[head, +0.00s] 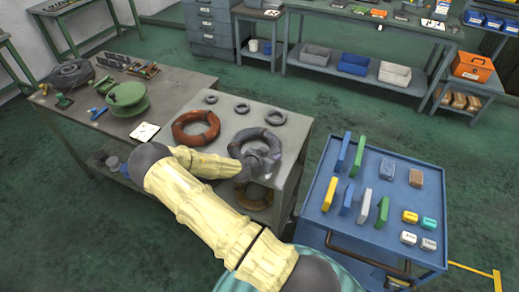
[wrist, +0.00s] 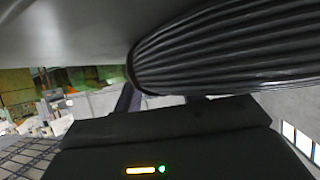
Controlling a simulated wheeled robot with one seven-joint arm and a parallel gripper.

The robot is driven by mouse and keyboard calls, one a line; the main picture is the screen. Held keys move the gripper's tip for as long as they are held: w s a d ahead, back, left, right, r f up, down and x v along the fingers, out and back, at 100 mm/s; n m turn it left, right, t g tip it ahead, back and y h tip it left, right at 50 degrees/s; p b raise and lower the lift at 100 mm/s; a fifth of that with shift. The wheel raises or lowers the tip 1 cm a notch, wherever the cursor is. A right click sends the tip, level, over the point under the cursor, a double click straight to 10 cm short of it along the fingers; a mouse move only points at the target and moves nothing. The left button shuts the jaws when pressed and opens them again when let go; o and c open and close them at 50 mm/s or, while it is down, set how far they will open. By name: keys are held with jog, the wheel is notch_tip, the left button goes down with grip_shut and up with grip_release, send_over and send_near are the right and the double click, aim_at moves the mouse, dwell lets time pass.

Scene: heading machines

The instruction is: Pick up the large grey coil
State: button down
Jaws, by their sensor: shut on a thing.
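The large grey coil (head: 240,138) is at the right front part of the grey table in the head view. My gripper (head: 262,158) is at the coil's right front side, shut on its ring. My pale yellow arm reaches in from below and covers part of the table. In the wrist view the ribbed dark coil (wrist: 240,45) fills the upper right, close above the black gripper body. The fingertips are largely hidden there. I cannot tell whether the coil touches the table top.
A red-brown coil (head: 196,128) lies left of the grey one, with small grey rings (head: 242,107) behind. An orange-brown coil (head: 254,196) is on the shelf below. A blue cart (head: 335,215) with bars and blocks stands close at right. Green floor lies open behind.

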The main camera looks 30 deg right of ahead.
jog(key=shift+r, duration=0.15)
notch_tip(320, 180, up, 10)
jog(key=b, duration=0.3)
jog(key=shift+w, duration=0.1)
dwell(0.7)
